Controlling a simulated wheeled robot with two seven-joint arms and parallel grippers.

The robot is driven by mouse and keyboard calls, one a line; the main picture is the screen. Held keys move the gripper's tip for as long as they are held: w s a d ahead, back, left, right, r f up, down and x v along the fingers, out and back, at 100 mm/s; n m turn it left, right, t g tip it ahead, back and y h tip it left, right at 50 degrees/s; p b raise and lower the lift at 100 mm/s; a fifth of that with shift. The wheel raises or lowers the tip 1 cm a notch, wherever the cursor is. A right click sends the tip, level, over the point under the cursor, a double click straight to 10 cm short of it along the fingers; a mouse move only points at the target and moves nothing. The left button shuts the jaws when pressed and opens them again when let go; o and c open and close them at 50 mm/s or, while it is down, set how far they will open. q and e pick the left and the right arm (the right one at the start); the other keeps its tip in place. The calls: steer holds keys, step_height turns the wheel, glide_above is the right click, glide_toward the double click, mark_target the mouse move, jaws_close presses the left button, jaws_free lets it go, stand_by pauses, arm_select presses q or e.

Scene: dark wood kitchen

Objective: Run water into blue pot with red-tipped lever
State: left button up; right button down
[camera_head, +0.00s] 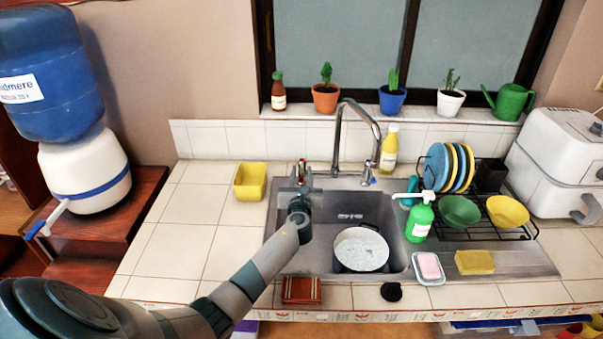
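A round pot (361,250) stands in the sink basin, with a pale speckled inside and a dark outer wall; I cannot make out blue on it. The chrome faucet (343,120) arches up behind the basin, and I see no clear stream of water. A lever with a blue tip (371,181) is at the right of its base. The red-tipped lever (302,166) is at the left, partly hidden by my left gripper. My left gripper (301,176) is right at that lever; whether it touches or grips it is unclear. My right gripper is out of view.
The sink (325,262) has a green soap bottle (419,222), pink soap dish (429,266) and yellow sponge (474,262) to its right. A dish rack (480,233) holds plates and bowls. A yellow container (250,182) stands at left; the left counter is mostly clear.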

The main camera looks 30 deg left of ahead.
arm_select(q)
steer(key=shift+w+a, duration=0.1)
steer(key=shift+w, duration=0.1)
steer(key=shift+c, duration=0.6)
steer(key=c, duration=0.6)
jaws_close()
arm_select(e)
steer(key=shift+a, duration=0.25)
arm_select(q)
steer(key=shift+s+a+r+m+t+h, duration=0.15)
steer(key=shift+a+m+t+h, duration=0.2)
steer(key=shift+h, duration=0.25)
steer(key=shift+s+a+m+t+h+p, duration=0.15)
steer(key=shift+m+t+h+p, duration=0.15)
steer(key=shift+m+h, duration=0.2)
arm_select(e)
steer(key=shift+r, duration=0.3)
arm_select(q)
steer(key=o, duration=0.7)
jaws_free()
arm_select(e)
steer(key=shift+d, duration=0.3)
